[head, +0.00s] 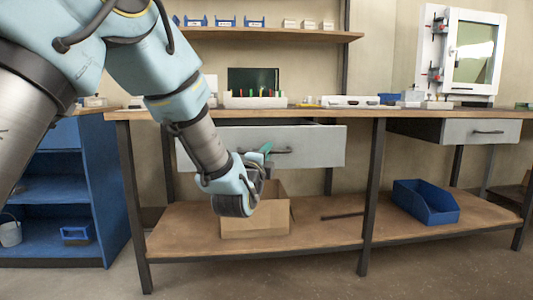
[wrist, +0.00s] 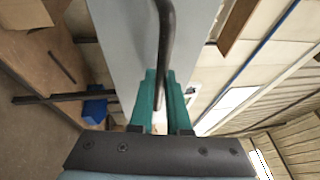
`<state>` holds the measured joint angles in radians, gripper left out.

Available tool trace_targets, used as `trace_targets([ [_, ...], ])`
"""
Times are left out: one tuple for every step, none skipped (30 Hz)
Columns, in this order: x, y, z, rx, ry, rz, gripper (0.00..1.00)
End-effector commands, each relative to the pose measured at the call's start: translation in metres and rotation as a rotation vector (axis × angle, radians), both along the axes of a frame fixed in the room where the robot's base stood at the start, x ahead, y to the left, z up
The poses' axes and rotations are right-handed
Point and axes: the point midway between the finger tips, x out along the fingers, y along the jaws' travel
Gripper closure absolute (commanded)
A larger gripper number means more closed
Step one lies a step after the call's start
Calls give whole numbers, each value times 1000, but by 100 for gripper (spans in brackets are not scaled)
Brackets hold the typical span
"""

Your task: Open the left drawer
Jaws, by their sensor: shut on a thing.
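The left drawer (head: 318,146) is a light grey front under the wooden bench top. It stands out from the bench, with a dark gap showing above its front edge. Its dark bar handle (head: 283,151) is partly hidden by my gripper (head: 266,150). In the wrist view the drawer front (wrist: 120,40) fills the upper middle, and the handle (wrist: 166,40) runs down between the teal fingers of my gripper (wrist: 164,88). The fingers are shut on the handle.
The right drawer (head: 482,132) is at the right of the bench. A cardboard box (head: 255,218) and a blue bin (head: 426,203) sit on the lower shelf. A table leg (head: 373,190) stands right of the left drawer. A blue cabinet (head: 105,185) is at the left.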

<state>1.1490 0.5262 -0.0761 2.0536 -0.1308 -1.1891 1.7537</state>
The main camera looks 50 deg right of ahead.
Motion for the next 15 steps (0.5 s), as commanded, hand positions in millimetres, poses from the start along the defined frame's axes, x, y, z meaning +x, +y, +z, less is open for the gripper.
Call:
trace_targets([
  [1, 0, -1, 2, 0, 1, 100],
  [1, 0, -1, 2, 1, 1, 100],
  [1, 0, -1, 2, 1, 1, 100],
  [1, 0, -1, 2, 1, 1, 100],
  [1, 0, -1, 2, 1, 1, 100],
  [1, 0, -1, 2, 1, 1, 100],
  [1, 0, -1, 2, 1, 1, 100],
  [1, 0, -1, 2, 1, 1, 82],
  [1, 0, -1, 2, 1, 1, 77],
  [1, 0, -1, 2, 1, 1, 74],
  [0, 0, -1, 2, 1, 1, 71],
  [0, 0, -1, 1, 1, 1, 66],
  [0, 0, -1, 1, 1, 1, 63],
  [0, 0, -1, 1, 0, 0, 59],
  [0, 0, 0, 1, 0, 0, 55],
])
